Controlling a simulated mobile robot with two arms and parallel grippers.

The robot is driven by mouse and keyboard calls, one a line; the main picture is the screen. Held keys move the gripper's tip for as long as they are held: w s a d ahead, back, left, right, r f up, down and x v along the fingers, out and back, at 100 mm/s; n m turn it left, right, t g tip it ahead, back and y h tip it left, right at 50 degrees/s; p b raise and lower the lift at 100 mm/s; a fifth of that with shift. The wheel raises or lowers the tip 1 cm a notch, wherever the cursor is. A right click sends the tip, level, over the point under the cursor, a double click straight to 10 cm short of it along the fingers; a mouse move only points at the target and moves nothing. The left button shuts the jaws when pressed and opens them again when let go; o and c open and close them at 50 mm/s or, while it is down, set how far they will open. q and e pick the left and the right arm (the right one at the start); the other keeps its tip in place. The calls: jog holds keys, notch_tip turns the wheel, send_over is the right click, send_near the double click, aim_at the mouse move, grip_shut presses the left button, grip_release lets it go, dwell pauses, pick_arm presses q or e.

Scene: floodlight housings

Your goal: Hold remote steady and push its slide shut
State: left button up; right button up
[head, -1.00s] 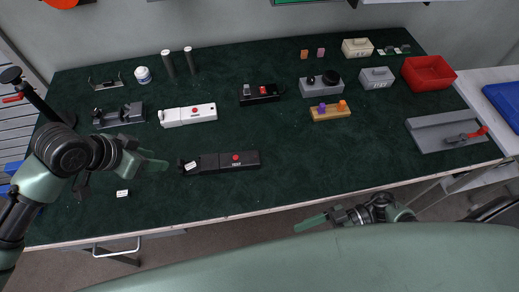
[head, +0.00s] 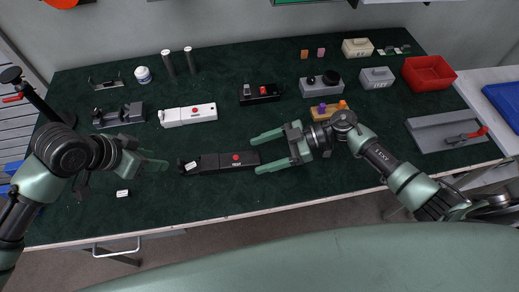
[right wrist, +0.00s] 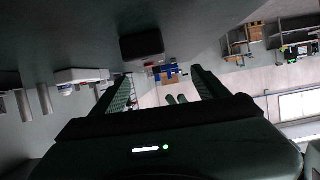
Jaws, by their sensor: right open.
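A grey fixture (head: 118,115) and a small white label block (head: 122,193) lie on the left. A black switch box (head: 260,94), an orange tray (head: 330,113), a red bin (head: 428,73) and a grey clamp plate (head: 447,133) stand right. The mat's front middle is clear.

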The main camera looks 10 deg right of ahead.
aim_at(239, 158)
jog(key=shift+w+a+f, duration=0.5)
jog(key=shift+w+a, duration=0.15)
jog(key=shift+w, duration=0.15)
jog(key=x, duration=0.7)
jog(key=shift+w+f, duration=0.1)
jog(key=c, duration=0.3)
jog(key=c, duration=1.3)
